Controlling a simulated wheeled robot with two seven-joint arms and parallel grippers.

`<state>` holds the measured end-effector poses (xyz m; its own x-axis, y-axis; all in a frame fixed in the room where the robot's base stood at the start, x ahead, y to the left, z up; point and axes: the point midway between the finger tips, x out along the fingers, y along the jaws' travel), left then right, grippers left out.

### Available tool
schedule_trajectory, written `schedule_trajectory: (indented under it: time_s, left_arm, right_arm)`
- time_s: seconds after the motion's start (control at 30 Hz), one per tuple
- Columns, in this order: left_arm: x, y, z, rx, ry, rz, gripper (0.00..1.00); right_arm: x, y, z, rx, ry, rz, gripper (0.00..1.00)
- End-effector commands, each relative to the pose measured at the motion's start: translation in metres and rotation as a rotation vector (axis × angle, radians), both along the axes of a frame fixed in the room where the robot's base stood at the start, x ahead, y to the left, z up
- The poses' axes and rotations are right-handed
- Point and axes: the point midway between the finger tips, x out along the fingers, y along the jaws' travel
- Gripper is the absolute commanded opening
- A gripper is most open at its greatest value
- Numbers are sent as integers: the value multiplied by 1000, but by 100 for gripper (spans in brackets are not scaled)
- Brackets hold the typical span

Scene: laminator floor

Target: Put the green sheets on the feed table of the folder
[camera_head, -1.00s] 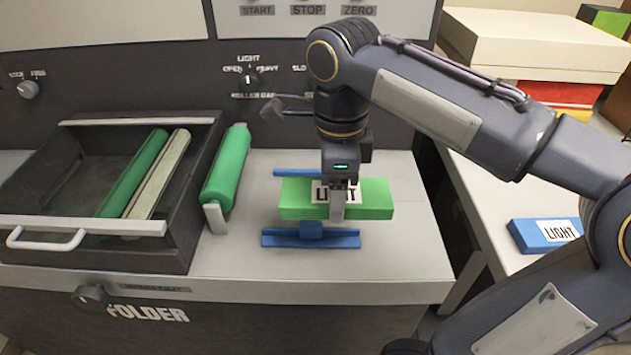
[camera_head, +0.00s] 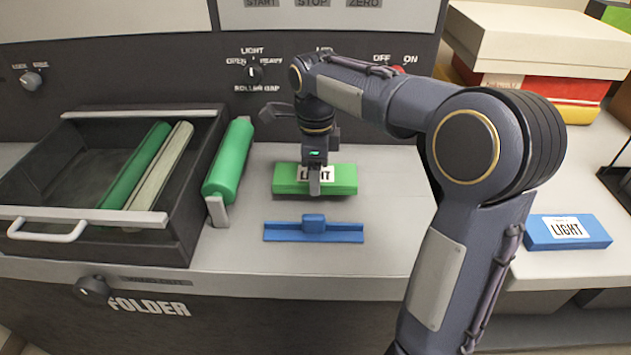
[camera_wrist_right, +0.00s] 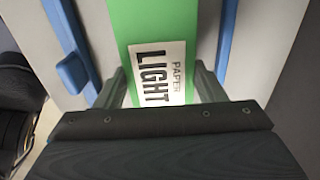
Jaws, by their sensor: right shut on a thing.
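The green sheets (camera_head: 343,181) are a flat stack with a white label reading LIGHT, on or just above the pale feed table (camera_head: 390,240) of the folder. My right gripper (camera_head: 314,188) is shut on the stack from above. In the right wrist view the green stack (camera_wrist_right: 125,20) runs between the two fingers, with blue guides on both sides. The front blue guide (camera_head: 313,230) lies nearer the front edge, apart from the stack. The rear guide is hidden in the head view. My left gripper is out of view.
A green roller (camera_head: 229,160) stands left of the stack. An open dark drawer (camera_head: 120,216) holds a green and a pale roller. A blue packet (camera_head: 568,231) marked LIGHT lies on the right table. Boxes (camera_head: 535,45) are stacked behind it.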

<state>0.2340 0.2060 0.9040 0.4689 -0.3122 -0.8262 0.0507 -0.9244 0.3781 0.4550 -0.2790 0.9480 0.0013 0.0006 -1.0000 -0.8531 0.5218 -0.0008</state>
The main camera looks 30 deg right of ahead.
Motion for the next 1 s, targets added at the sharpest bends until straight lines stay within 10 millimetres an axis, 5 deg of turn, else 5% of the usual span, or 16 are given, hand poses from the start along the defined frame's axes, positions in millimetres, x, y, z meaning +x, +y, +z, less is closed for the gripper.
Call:
schedule_trajectory:
  time_s: [0.2, 0.57, 0.6, 0.7, 1.0]
  left_arm:
    - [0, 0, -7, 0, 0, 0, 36]
    - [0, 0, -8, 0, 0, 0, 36]
    - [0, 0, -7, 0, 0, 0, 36]
    - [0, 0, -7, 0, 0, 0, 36]
    - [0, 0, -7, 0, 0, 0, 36]
  right_arm:
    - [0, 0, -31, 1, 1, -1, 33]
    - [0, 0, -34, 0, 0, -1, 33]
    - [0, 0, -34, 1, 1, -1, 67]
    - [0, 0, -34, 1, 1, -1, 80]
    - [0, 0, -33, 0, 0, -1, 85]
